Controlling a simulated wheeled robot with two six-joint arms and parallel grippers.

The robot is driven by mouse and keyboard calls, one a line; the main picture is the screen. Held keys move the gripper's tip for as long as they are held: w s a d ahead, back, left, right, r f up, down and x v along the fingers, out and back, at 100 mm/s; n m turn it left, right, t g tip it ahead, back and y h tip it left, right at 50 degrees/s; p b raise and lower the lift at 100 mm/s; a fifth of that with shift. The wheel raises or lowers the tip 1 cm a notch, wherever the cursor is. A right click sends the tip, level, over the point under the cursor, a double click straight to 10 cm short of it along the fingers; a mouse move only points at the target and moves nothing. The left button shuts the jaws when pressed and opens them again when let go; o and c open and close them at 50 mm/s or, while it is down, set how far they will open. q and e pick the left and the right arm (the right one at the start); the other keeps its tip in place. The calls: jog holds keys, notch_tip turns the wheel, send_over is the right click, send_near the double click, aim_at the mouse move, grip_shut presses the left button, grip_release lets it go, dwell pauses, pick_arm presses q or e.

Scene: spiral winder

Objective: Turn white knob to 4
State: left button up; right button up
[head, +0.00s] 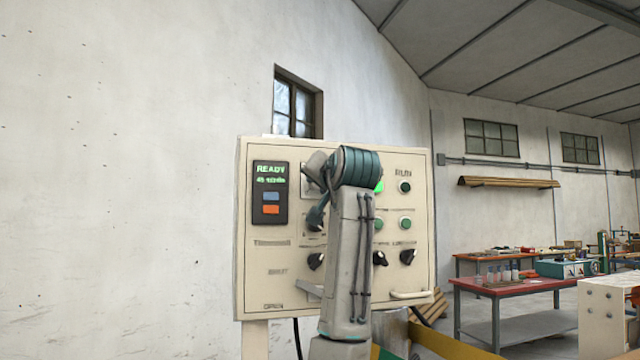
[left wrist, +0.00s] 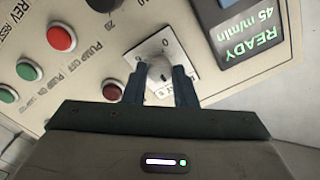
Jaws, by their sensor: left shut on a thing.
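The white knob (left wrist: 160,72) sits on a pale square dial plate (left wrist: 185,62) of the control panel (head: 262,225). My left gripper (left wrist: 160,82) is shut on the knob, with one dark finger on each side of it in the left wrist view. A 0 shows on the plate; the other marks are partly covered by the gripper or too small to read, so the setting cannot be told. In the head view my left arm covers the middle of the panel and hides most of the knob. My right gripper is not in view.
A display (head: 270,180) reading READY stands beside the dial. Green buttons (head: 405,187), black knobs (head: 408,257) and a red button (left wrist: 61,37) are close by on the panel. A pale handle (head: 410,295) sticks out at lower right. Workbenches (head: 520,284) stand farther right.

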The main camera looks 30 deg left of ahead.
pick_arm(q)
jog(key=m, duration=0.8)
jog(key=shift+r+m, duration=0.1)
jog(key=shift+m, duration=0.3)
dwell(0.4)
jog(key=o, duration=1)
